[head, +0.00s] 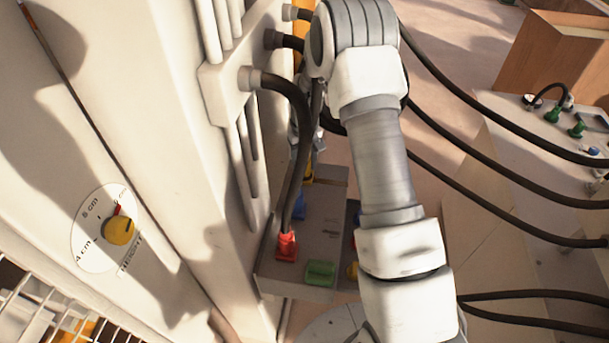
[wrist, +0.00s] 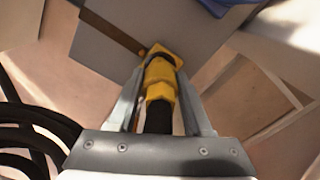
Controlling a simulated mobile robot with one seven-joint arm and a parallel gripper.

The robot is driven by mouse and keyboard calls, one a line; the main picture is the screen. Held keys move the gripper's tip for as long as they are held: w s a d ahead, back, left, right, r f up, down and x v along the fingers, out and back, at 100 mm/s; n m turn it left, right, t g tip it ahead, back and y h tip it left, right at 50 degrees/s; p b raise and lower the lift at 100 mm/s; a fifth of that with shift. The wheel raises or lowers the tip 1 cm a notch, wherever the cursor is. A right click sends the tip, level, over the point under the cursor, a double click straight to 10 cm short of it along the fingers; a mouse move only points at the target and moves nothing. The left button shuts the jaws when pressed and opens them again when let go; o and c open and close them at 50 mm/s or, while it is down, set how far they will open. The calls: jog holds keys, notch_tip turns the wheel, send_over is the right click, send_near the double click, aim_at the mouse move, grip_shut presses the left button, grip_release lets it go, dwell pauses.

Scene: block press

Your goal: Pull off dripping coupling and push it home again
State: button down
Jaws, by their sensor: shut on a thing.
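In the wrist view my gripper (wrist: 160,82) has its two fingers closed around a yellow coupling (wrist: 159,88) on a black hose (wrist: 158,118). The coupling's front end meets or nearly meets a yellow fitting (wrist: 164,54) on the grey box (wrist: 95,50). I cannot tell whether it is fully seated or a gap is left. A brown strip (wrist: 115,34) runs across the box to the fitting; no drops are clear. In the head view my arm hides most of the gripper; a bit of yellow (head: 308,173) shows at the box's far end.
The grey box (head: 318,240) carries a red coupling (head: 286,247) with a hose, a green fitting (head: 320,272) and a blue one (head: 300,207). A white column with a dial (head: 118,230) stands left. Black hoses (head: 480,155) cross on the right towards a console (head: 530,135).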

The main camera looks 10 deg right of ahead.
aim_at(305, 153)
jog(key=shift+r, duration=0.2)
jog(key=shift+r+p, duration=1.25)
jog(key=shift+r, duration=1)
jog(key=shift+r, duration=0.1)
jog(key=shift+f+b, duration=1.4)
jog(key=shift+f, duration=0.45)
jog(key=shift+f+b, duration=0.7)
jog(key=shift+b, duration=0.2)
dwell(0.7)
jog(key=shift+c, duration=1.3)
grip_release()
